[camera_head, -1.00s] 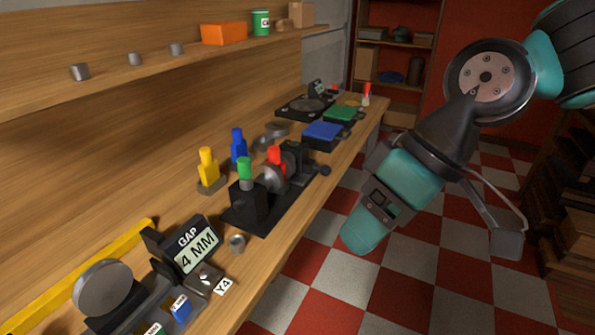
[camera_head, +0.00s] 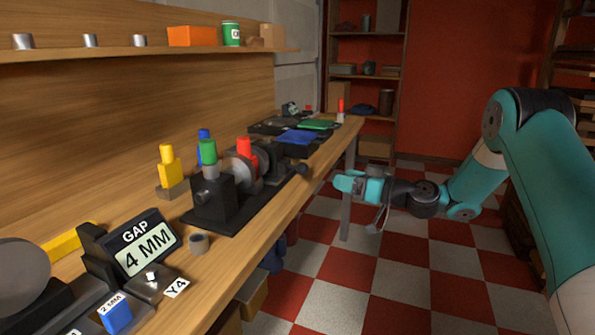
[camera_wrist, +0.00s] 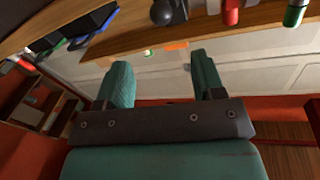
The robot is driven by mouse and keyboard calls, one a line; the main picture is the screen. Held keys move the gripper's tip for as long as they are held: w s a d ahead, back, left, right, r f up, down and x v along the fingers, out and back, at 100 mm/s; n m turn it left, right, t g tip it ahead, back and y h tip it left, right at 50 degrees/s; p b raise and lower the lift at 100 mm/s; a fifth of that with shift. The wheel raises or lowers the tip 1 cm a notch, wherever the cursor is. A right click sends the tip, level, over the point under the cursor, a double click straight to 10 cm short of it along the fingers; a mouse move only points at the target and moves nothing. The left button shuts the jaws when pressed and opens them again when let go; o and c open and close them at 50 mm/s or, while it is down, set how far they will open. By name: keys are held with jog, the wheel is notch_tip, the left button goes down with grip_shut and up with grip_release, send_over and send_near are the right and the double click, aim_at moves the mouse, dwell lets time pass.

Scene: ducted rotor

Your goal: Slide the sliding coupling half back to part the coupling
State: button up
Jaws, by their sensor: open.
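The coupling rig stands on a black base plate (camera_head: 228,218) on the bench, with a pale disc (camera_head: 236,167) and a darker disc (camera_head: 263,160) side by side. Which disc is the sliding coupling half, and whether they touch, I cannot tell. A black ball knob (camera_head: 302,168) sticks out at the rig's right end; it also shows at the top of the wrist view (camera_wrist: 162,13). My gripper (camera_head: 343,183) is open and empty, beyond the bench's front edge, right of the knob and apart from it. Its two teal fingers show in the wrist view (camera_wrist: 161,76).
A display (camera_head: 148,248) reads GAP 4 MM. Blue and green trays lie farther along the bench (camera_head: 262,250). The floor to the right is clear.

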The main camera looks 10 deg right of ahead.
aim_at(297, 167)
jog(key=p+x, duration=0.1)
jog(key=x, duration=1.4)
